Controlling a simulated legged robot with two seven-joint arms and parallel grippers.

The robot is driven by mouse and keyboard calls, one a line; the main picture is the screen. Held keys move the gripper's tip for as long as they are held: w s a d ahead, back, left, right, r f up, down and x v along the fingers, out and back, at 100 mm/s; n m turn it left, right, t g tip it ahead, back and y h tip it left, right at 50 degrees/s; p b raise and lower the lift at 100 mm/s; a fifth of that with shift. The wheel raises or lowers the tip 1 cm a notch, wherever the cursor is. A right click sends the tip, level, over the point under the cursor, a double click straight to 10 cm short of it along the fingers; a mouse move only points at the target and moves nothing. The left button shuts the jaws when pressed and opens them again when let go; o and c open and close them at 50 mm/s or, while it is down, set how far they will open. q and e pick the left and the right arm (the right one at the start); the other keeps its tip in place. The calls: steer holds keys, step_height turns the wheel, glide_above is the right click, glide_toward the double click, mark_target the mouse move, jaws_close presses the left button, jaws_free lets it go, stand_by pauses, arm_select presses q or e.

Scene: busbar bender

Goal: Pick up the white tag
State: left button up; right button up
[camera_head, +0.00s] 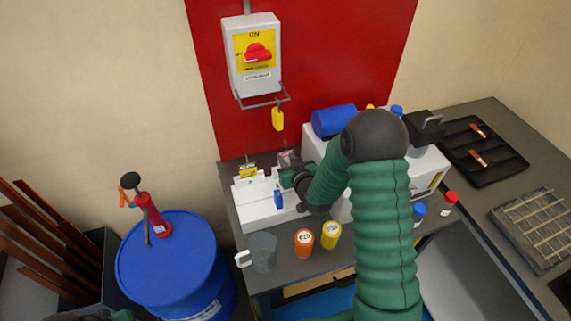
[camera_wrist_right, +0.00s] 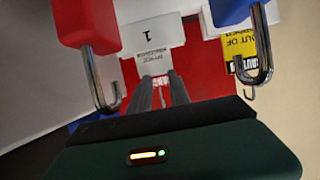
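A white tag (camera_wrist_right: 150,40) with a printed "1" and small text is straight ahead of my right gripper in the right wrist view. My right gripper's two dark fingers (camera_wrist_right: 161,80) reach up to its lower end, with a narrow gap showing between them. They look open; I cannot tell whether they touch the tag. In the head view my right gripper (camera_head: 286,179) is at the back of the white tray (camera_head: 258,212), below the red wall panel. My arm hides part of this area, and I cannot pick out the white tag there.
A red padlock (camera_wrist_right: 88,22) and a blue padlock (camera_wrist_right: 232,12) flank the fingers, with a yellow tag (camera_wrist_right: 238,52) at right. A blue drum (camera_head: 175,270) is at left.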

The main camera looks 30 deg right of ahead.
steer(key=o, duration=0.9)
steer(key=shift+d+f, duration=0.1)
steer(key=shift+d, duration=0.25)
steer(key=shift+o, duration=0.9)
steer(key=shift+a, duration=0.2)
